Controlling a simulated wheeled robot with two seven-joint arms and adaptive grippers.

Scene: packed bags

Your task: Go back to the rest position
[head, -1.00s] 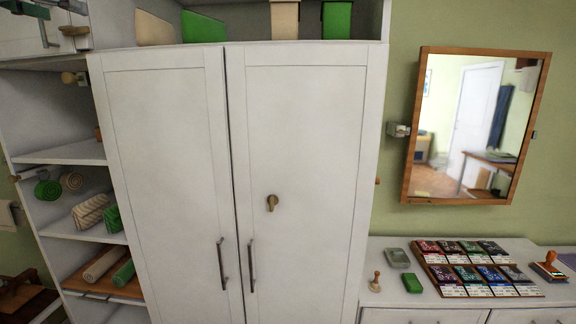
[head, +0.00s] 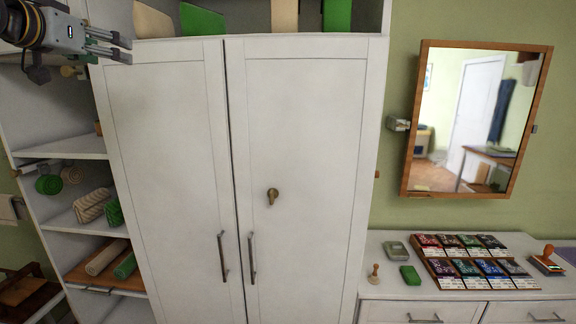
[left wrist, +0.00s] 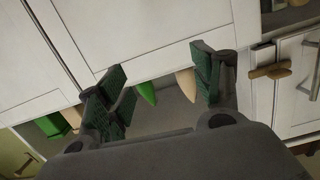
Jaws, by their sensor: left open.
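My left gripper (head: 108,45) is at the top left of the head view, in front of the upper shelf area and left of the cabinet's top edge. It is open, with nothing between its fingers. In the left wrist view its two green-padded fingers (left wrist: 160,88) stand wide apart, with the white cabinet and its top compartment behind them. My right gripper does not show in either view.
A tall white cabinet (head: 170,150) with two shut doors fills the middle. Open shelves (head: 75,150) with rolled items stand on the left. A mirror (head: 475,120) hangs at right above a white counter (head: 385,290) with a tray of colored packets (head: 475,262).

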